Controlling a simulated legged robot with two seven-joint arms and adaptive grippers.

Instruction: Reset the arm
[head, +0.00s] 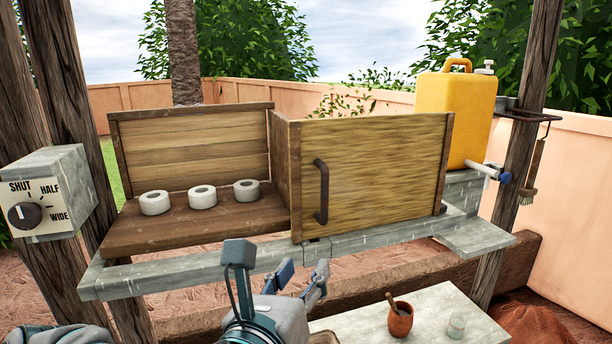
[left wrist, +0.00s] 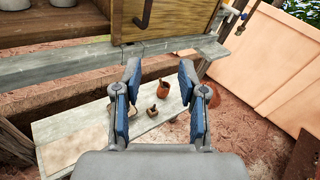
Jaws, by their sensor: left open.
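My left gripper (head: 303,272) is at the bottom middle of the head view, in front of and below the wooden cabinet. It also shows in the left wrist view (left wrist: 160,70), with its two blue-padded fingers apart and nothing between them. The fingers point toward the grey beam below the cabinet and touch nothing that I can see. My right gripper is not in view.
The cabinet's panel (head: 375,165) has a dark handle (head: 321,192). Three white rings (head: 203,197) sit on its shelf. A yellow can (head: 468,118) stands right, a dial box (head: 45,195) left.

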